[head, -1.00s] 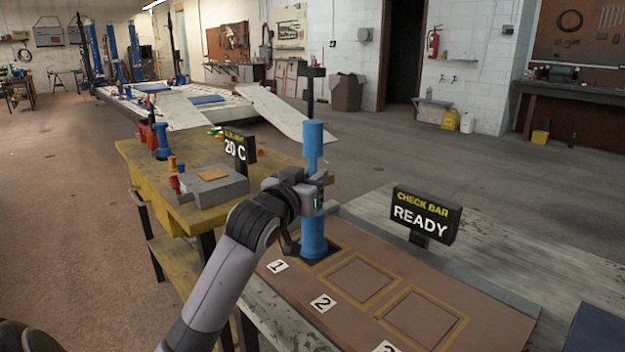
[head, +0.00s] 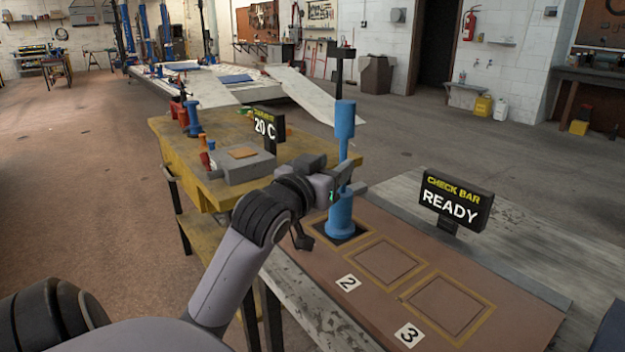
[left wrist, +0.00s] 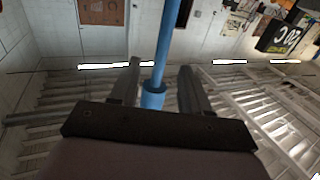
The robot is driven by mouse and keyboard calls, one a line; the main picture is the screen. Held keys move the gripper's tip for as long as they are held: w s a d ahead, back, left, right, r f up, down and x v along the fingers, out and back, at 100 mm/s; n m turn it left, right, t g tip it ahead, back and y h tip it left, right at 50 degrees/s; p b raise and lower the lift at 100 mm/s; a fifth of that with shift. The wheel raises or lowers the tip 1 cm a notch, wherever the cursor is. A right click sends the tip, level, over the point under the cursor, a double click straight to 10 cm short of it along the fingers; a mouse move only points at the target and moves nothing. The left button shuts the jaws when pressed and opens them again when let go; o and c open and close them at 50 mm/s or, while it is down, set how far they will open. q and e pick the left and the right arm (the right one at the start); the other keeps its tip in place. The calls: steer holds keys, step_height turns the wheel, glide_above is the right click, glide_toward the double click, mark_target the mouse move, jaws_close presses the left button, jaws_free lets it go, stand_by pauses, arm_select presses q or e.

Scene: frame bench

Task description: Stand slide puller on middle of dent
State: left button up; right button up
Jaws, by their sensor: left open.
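The slide puller (head: 343,121) is a tall blue tool with a black top bar, a thin rod and a thick blue foot. It stands upright on the dark square at the far left end of the brown panel (head: 318,302). My left gripper (head: 336,191) is open around its lower part, just above the foot. In the left wrist view, the blue puller (left wrist: 153,99) runs between the two spread fingers, with space visible on the right side. The dent itself cannot be made out under the foot. My right gripper is not in view.
Squares marked 2 (head: 348,283) and 3 (head: 409,335) lie bare on the panel. A black sign (head: 457,206) reading "CHECK BAR READY" stands behind them. A yellow bench (head: 190,163) with a grey block (head: 243,166) and a "20 C" sign (head: 265,128) is at left.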

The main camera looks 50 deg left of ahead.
arm_select(q)
steer(key=p+v, duration=0.7)
steer(key=shift+p, duration=0.4)
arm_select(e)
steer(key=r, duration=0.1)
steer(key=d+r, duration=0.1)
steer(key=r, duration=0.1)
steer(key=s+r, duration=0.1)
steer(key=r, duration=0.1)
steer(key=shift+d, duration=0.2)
arm_select(q)
steer(key=shift+s, duration=0.1)
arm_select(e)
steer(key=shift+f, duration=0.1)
